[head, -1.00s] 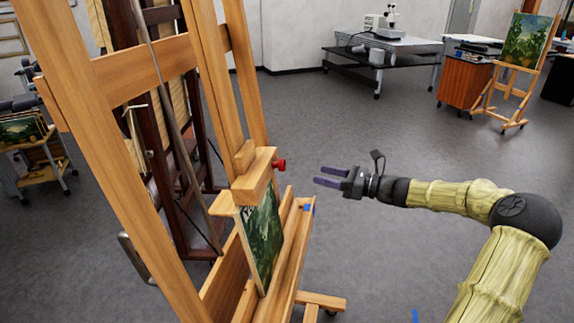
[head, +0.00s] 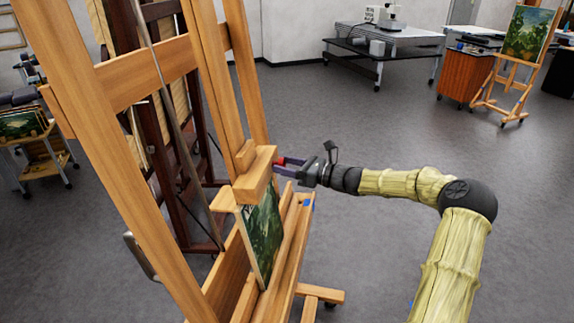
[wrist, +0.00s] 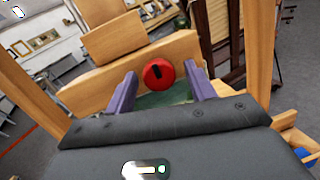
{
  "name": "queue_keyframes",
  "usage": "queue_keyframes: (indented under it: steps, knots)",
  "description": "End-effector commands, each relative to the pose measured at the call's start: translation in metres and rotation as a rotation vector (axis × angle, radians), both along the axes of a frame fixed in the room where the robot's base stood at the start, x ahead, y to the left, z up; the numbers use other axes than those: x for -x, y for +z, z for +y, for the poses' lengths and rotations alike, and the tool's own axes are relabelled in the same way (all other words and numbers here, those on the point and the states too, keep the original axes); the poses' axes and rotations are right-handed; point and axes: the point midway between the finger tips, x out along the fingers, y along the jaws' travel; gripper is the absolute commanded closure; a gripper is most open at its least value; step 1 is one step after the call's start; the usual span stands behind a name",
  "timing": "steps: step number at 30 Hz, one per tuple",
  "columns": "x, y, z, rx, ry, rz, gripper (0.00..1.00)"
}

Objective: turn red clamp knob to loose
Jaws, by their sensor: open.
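The red clamp knob (head: 281,161) sits on the side of the easel's wooden top clamp block (head: 254,175). In the wrist view the round red knob (wrist: 158,74) shows a dark slot, nearly upright and slightly tilted. My gripper (head: 283,168) is at the knob, its purple fingers pointing at the clamp. In the wrist view my gripper (wrist: 160,85) is open, with one finger on each side of the knob and a gap visible on the left. Contact on the right side I cannot tell. A green painting (head: 262,235) stands on the easel below the clamp.
The wooden easel (head: 165,190) fills the left, with its lower ledge (head: 292,245) under my gripper. A dark easel or rack (head: 170,130) stands behind it. A black table (head: 385,45) and another easel with a painting (head: 525,40) stand far back. The floor at right is clear.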

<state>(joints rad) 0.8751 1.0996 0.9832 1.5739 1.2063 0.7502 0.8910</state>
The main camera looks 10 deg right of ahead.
Motion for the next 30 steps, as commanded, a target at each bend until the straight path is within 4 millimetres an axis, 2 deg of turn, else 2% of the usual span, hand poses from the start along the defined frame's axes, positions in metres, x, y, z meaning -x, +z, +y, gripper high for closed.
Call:
queue_keyframes:
  steps: [2,6,8,9,20,30]
  knots:
    - [0.0002,0.0000,-0.0001,0.000,0.000,0.000,0.47]
    - [0.0002,0.0001,-0.0002,0.000,0.000,0.000,0.75]
    - [0.0002,0.0001,-0.0003,0.000,0.000,0.000,0.87]
    - [0.0003,0.0002,-0.0004,0.001,0.000,-0.001,0.89]
    - [-0.0001,-0.0013,-0.0010,0.016,0.004,-0.033,0.89]
    - [-0.0011,-0.0044,-0.0016,0.089,0.030,-0.194,0.89]
